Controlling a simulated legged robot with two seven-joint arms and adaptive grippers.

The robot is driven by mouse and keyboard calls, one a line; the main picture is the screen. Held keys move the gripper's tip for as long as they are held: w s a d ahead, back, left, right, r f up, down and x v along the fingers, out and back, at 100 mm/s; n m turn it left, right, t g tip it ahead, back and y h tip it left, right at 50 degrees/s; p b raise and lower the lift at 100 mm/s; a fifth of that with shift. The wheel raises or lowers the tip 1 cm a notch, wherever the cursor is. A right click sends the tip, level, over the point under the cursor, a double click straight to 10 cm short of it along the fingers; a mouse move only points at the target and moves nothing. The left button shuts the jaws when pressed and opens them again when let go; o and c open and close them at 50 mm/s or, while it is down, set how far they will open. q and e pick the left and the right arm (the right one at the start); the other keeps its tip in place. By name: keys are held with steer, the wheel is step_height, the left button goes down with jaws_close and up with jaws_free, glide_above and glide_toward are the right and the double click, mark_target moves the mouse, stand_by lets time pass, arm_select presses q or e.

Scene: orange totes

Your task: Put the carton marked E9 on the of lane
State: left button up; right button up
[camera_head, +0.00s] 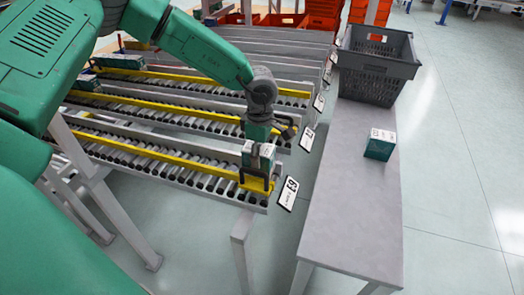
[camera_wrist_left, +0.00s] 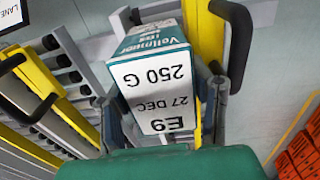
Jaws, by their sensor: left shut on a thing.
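The carton marked E9 (camera_wrist_left: 155,85) is teal and white; its label reads upside down in the left wrist view, with 27 DEC and 250 G. My left gripper (camera_wrist_left: 163,105) is shut on it, one grey finger on each side. In the head view the carton (camera_head: 258,156) is under my gripper (camera_head: 257,145), at the right end of the nearest roller lane (camera_head: 190,172). I cannot tell whether it touches the lane. A lane sign (camera_head: 287,193) at that end has large characters that look like 63 or an upside-down E9. My right gripper is not in view.
More roller lanes with yellow rails (camera_head: 180,107) lie behind, some holding cartons (camera_head: 120,61). Dark hooked pieces stand near the lane ends. A grey table (camera_head: 350,220) to the right bears a teal carton (camera_head: 380,144) and a dark crate (camera_head: 372,78). Orange totes (camera_head: 325,12) stand at the back.

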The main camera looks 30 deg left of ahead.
arm_select(q)
steer(key=shift+a+f, duration=0.1)
steer(key=shift+f, duration=0.1)
steer(key=shift+d+r, duration=0.2)
steer(key=shift+d, duration=0.25)
steer(key=shift+p, duration=0.3)
steer(key=shift+a+f, duration=0.15)
steer(key=shift+a, duration=0.2)
steer(key=o, duration=1.3)
steer(key=shift+o, duration=0.7)
steer(key=shift+d, duration=0.25)
